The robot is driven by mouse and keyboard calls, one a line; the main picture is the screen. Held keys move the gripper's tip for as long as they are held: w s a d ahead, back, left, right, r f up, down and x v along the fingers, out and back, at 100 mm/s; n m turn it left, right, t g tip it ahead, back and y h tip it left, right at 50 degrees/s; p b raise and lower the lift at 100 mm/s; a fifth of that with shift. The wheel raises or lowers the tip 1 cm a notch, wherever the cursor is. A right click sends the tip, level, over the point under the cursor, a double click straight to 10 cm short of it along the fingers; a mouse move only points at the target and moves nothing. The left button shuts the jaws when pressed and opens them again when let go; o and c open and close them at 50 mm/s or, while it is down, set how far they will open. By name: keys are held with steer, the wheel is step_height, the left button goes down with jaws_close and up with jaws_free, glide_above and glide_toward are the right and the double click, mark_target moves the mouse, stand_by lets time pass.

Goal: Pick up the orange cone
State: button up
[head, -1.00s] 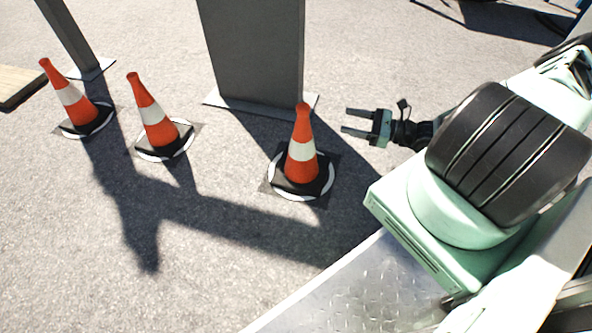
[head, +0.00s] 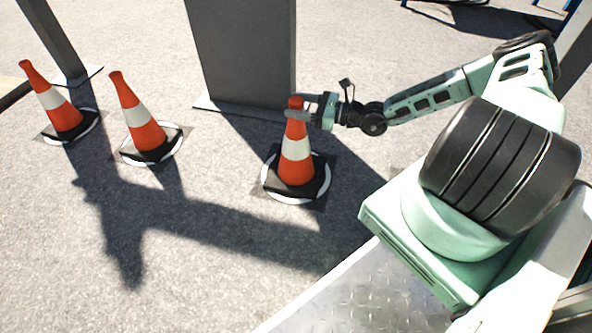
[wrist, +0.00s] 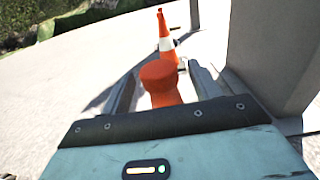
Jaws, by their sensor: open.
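Three orange cones with white bands and black bases stand upright on the ground. The nearest orange cone (head: 297,165) stands in the middle of the head view. My gripper (head: 302,107) is open at the tip of this cone, with its fingers pointing left. In the wrist view, the cone's orange top (wrist: 159,76) shows between my two open fingers (wrist: 160,88); I cannot tell whether either finger touches it. Its lower part is hidden there by my gripper body. The middle cone (head: 141,118) and the far left cone (head: 55,104) stand apart to the left.
A grey post (head: 243,55) with a flat foot stands just behind the nearest cone, close to my gripper. A thinner grey post (head: 52,38) stands behind the left cones. The pavement in front of the cones is clear apart from shadows.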

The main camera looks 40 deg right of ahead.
steer(key=shift+b+x, duration=0.55)
steer(key=shift+x, duration=0.85)
jaws_close()
steer(key=shift+r, duration=0.1)
